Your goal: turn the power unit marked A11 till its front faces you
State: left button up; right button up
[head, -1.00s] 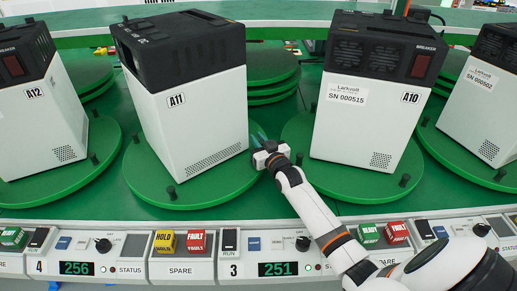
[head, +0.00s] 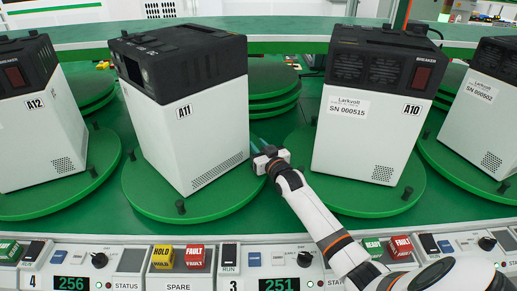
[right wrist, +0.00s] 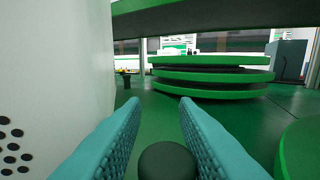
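The power unit marked A11 (head: 205,130) is a white box with a black top, upright on a round green turntable (head: 140,190). Its A11 label and a vent grille are on the side turned toward me and to the right. A dark panel shows high on its left side, seen at a slant. My right gripper (head: 268,158) is low at the turntable's right edge, beside the unit. The unit's white wall (right wrist: 60,60) is close on the left there. My left gripper is out of view.
Unit A10 (head: 365,140) stands on the turntable to the right, with unit A12 (head: 40,130) to the left. Another unit (head: 485,110) is at far right. Stacked green discs (head: 272,95) lie behind. A control panel (head: 130,258) with switches and displays runs along the front.

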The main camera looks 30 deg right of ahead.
notch_tip(320, 180, up, 9)
dwell(0.3)
